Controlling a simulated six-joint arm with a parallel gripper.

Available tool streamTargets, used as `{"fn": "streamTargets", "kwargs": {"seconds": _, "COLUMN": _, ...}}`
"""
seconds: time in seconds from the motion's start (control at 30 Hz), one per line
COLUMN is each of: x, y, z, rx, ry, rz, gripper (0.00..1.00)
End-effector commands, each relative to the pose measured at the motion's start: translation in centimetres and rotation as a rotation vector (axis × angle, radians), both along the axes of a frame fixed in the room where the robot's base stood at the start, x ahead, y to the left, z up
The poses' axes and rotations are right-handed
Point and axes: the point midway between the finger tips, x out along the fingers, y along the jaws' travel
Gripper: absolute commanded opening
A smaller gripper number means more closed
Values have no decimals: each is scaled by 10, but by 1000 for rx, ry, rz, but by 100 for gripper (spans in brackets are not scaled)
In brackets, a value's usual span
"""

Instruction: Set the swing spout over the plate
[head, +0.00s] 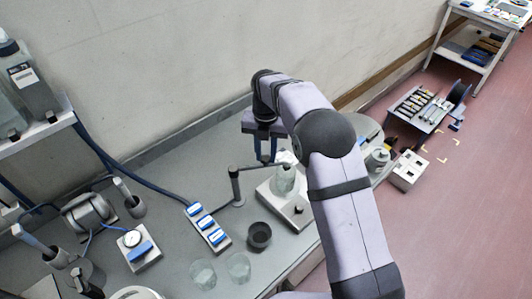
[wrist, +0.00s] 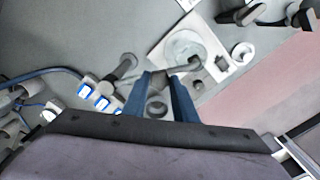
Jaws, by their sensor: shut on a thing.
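The swing spout is a dark post (head: 235,185) with a thin level arm (head: 250,168) reaching right. In the wrist view, the post (wrist: 125,68) stands left of my fingers and the spout's outer end (wrist: 194,63) shows to their right, overlapping the plate's near edge. The plate (head: 298,213) is a pale square unit with a clear glass beaker (head: 285,182) on it; its pale top also shows in the wrist view (wrist: 158,50). My gripper (head: 265,158) has blue fingers, shut on the spout arm; they also show in the wrist view (wrist: 162,80), hiding part of it.
A dark cup (head: 259,234) and two clear glasses (head: 220,270) stand in front. A strip with blue blocks (head: 208,226) lies left of the post. A white bottle (head: 377,159) stands right, beyond my arm. The wall rises behind the bench.

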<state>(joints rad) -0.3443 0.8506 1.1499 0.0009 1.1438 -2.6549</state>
Motion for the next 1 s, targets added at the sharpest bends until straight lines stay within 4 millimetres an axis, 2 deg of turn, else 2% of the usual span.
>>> {"fn": "streamTargets", "kwargs": {"seconds": 0.13, "x": 2, "y": 1, "z": 2, "rx": 1, "ry": -7, "rz": 5, "gripper": 0}}
{"fn": "streamTargets", "kwargs": {"seconds": 0.17, "x": 2, "y": 1, "z": 2, "rx": 1, "ry": -7, "rz": 4, "gripper": 32}}
{"fn": "streamTargets", "kwargs": {"seconds": 0.2, "x": 2, "y": 1, "z": 2, "rx": 1, "ry": -7, "rz": 4, "gripper": 42}}
{"fn": "streamTargets", "kwargs": {"seconds": 0.23, "x": 2, "y": 1, "z": 2, "rx": 1, "ry": -6, "rz": 4, "gripper": 44}}
{"fn": "streamTargets", "kwargs": {"seconds": 0.63, "x": 2, "y": 1, "z": 5, "rx": 1, "ry": -7, "rz": 2, "gripper": 44}}
{"fn": "streamTargets", "kwargs": {"seconds": 0.77, "x": 2, "y": 1, "z": 17, "rx": 2, "ry": -8, "rz": 2, "gripper": 44}}
{"fn": "streamTargets", "kwargs": {"seconds": 1.0, "x": 2, "y": 1, "z": 50, "rx": 2, "ry": -9, "rz": 2, "gripper": 44}}
